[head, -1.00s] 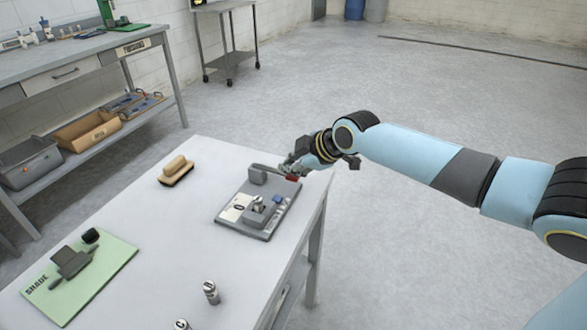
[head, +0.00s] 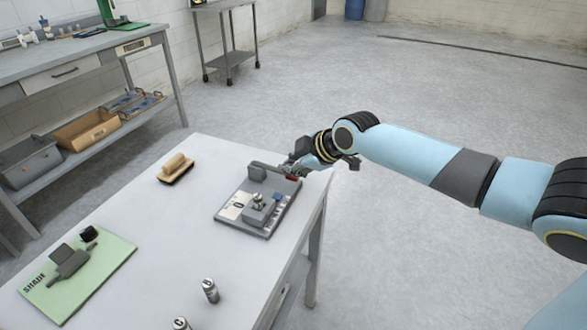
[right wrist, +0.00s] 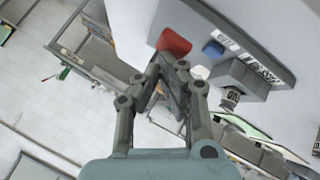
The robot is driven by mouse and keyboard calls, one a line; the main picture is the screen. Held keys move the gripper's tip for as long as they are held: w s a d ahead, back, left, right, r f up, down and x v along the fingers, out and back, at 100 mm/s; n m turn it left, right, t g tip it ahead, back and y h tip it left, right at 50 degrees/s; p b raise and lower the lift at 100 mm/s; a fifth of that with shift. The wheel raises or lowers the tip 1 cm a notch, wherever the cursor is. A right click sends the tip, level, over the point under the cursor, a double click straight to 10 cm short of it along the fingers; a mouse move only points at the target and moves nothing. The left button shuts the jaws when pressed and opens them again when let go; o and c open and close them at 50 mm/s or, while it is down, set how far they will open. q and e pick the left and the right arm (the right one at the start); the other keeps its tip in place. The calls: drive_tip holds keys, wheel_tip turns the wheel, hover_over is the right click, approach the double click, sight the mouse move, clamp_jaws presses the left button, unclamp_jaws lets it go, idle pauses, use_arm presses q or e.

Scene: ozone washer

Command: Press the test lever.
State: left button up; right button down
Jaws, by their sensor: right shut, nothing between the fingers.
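The test fixture is a grey plate (head: 236,229) near the right edge of the white table. A lever with a red end (head: 292,178) reaches out from a grey block (head: 257,172) at the plate's far side. My right gripper (head: 300,168) is at the red end, just beyond it; whether it touches is hard to tell. In the right wrist view the closed, empty fingertips (right wrist: 168,68) point toward the red end (right wrist: 173,42), just below it in the picture. A blue part (right wrist: 212,50) sits beside it. My left gripper is not in view.
A green mat (head: 115,259) with grey parts lies at the table's left, a tan-handled brush-like block (head: 176,169) at the back. Two small cylinders (head: 210,290) (head: 181,324) stand in front. A workbench (head: 85,47) is at the left. The floor (head: 430,90) at the right is clear.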

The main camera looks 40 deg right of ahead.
drive_tip(key=shift+f+b, duration=0.85)
drive_tip(key=shift+f, duration=0.25)
idle(0.6)
drive_tip(key=shift+r, duration=0.1)
idle(0.5)
drive_tip(key=shift+r+p, duration=1.7)
drive_tip(key=shift+r, duration=0.15)
wheel_tip(320, 180, up, 5)
drive_tip(key=p, duration=0.4)
